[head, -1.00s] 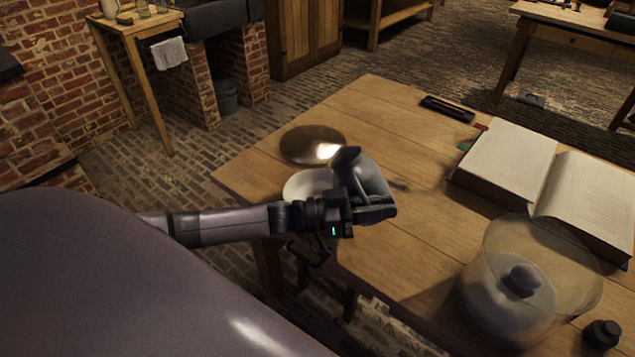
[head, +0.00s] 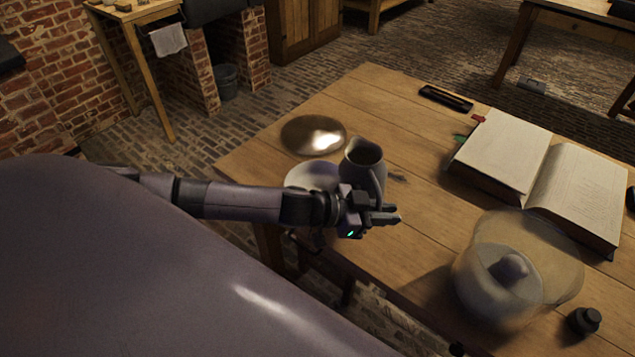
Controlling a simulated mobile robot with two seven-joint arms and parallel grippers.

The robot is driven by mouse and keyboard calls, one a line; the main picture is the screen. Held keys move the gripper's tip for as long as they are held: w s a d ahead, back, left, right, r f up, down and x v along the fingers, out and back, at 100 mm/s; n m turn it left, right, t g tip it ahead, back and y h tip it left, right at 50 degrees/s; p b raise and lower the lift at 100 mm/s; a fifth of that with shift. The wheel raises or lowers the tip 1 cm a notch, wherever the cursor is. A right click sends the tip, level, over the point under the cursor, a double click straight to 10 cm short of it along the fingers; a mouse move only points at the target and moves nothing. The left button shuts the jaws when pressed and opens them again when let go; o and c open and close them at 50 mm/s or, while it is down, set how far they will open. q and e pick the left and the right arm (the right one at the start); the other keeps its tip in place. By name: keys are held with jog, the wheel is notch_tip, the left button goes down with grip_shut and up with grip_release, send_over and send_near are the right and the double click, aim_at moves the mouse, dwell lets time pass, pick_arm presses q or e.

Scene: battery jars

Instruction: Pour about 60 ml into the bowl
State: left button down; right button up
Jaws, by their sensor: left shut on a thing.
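My left gripper (head: 378,213) is shut on a grey jug (head: 357,174), low on its near side. The jug stands close to upright, with its dark open mouth showing and its handle on the right. A pale bowl (head: 306,176) is on the table just left of the jug, partly hidden by the jug and my left arm. I cannot see how much liquid is in the jug or the bowl. My right gripper is not in view.
A shiny round brass dish (head: 310,136) lies behind the bowl. A large open book (head: 548,172) and a dark pen tray (head: 445,98) are further right. A glass jar (head: 505,280) and a small black knob-like object (head: 584,321) stand at the front right. The table's middle is clear.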

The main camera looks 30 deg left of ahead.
pick_arm(q)
jog(key=shift+y, duration=0.3)
